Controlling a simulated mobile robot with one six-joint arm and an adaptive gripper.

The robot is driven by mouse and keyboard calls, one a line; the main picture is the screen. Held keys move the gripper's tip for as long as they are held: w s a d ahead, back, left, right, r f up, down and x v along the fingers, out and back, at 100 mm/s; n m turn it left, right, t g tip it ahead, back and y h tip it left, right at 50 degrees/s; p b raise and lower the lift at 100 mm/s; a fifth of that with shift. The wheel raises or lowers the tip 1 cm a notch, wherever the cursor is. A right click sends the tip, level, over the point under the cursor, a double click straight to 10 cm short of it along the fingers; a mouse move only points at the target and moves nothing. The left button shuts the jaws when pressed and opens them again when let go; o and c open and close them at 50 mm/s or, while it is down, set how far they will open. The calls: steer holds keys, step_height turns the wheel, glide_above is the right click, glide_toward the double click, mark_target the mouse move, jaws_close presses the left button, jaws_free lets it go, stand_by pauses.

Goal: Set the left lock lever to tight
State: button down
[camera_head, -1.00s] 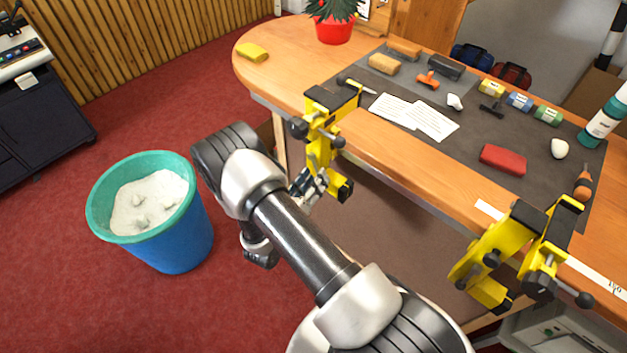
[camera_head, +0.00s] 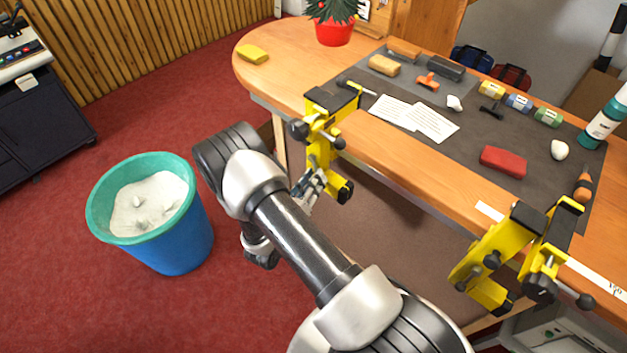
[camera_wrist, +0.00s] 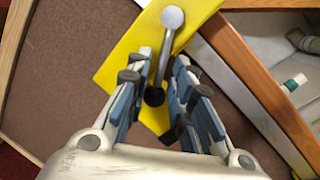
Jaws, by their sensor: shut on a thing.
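The left yellow clamp (camera_head: 319,153) is fixed to the front edge of the bench. In the wrist view its yellow plate (camera_wrist: 130,62) lies beyond my fingers. A grey lever (camera_wrist: 165,55) with a round pale end and a black knob at the other end runs between my fingers. My gripper (camera_wrist: 158,85) is shut on this lever, near the black end. In the head view my gripper (camera_head: 309,188) is at the lower left side of the left clamp, and the lever there is too small to make out. No tight marking is legible.
A second yellow clamp (camera_head: 512,243) is on the bench edge at the right. The bench mat (camera_head: 465,150) holds papers, a red block (camera_head: 503,161) and several small tools. A blue bin (camera_head: 178,240) stands on the red floor at the left, which is otherwise largely clear.

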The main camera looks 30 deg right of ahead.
stand_by(0.3)
steer(key=shift+w+a+f+m+b, duration=0.1)
steer(key=shift+w+f+m+b, duration=0.2)
steer(key=shift+m+b, duration=0.45)
steer(key=shift+r, duration=0.1)
steer(key=c, duration=1.4)
jaws_free()
steer(key=shift+c, duration=0.2)
steer(key=v, duration=1.2)
steer(key=shift+f, duration=0.25)
